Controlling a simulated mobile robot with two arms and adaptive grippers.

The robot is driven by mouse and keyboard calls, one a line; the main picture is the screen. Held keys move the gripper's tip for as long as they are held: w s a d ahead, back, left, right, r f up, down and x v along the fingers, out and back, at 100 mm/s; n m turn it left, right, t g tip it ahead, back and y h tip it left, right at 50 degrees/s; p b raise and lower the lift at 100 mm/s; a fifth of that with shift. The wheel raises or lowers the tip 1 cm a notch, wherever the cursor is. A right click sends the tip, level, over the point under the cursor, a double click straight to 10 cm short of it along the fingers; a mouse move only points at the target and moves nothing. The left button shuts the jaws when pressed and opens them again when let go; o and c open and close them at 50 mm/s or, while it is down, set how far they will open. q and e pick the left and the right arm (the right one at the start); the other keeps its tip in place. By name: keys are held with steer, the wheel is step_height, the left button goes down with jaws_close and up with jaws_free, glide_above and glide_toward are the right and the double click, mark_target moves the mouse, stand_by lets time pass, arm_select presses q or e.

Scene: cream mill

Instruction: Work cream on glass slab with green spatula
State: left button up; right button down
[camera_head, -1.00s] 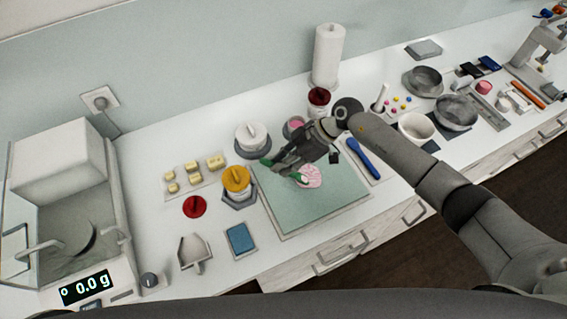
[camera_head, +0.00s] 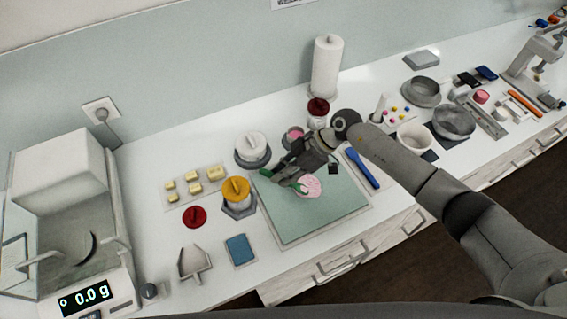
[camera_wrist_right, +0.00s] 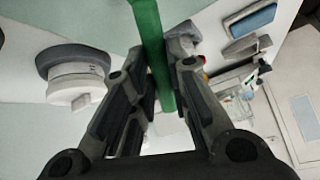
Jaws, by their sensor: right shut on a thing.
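The pale green glass slab (camera_head: 315,216) lies on the bench in the middle of the head view. A pink patch of cream (camera_head: 311,186) sits on its upper part. My right gripper (camera_head: 286,174) is over the slab's upper left part, left of the cream, shut on the green spatula (camera_head: 265,171). In the right wrist view the green handle (camera_wrist_right: 150,40) runs between the two fingers (camera_wrist_right: 165,88). The spatula's other end shows beside the cream's left edge; whether it touches cream or glass I cannot tell. My left gripper is not in view.
A blue spatula (camera_head: 362,167) lies right of the slab. A yellow-lidded jar (camera_head: 237,192) stands close to the slab's left edge, with a white-lidded jar (camera_head: 252,148) behind. A red-lidded jar (camera_head: 318,110) and paper roll (camera_head: 327,65) stand behind. A balance (camera_head: 65,225) is far left.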

steer(key=shift+s, duration=0.45)
steer(key=shift+w+d+f+b, duration=0.1)
steer(key=shift+w+b, duration=0.4)
steer(key=shift+w, duration=0.25)
steer(key=shift+w+d+f+b, duration=0.1)
steer(key=shift+w+b, duration=0.4)
steer(key=shift+w, duration=0.25)
steer(key=shift+w+b, duration=0.35)
steer(key=shift+w, duration=0.3)
steer(key=shift+s+r+p, duration=0.2)
steer(key=shift+s+p, duration=0.2)
steer(key=shift+p, duration=0.3)
steer(key=shift+s+a+p, duration=0.1)
steer(key=shift+s+p, duration=0.6)
steer(key=shift+s, duration=0.05)
steer(key=shift+f, duration=0.1)
step_height(320, 180, up, 6)
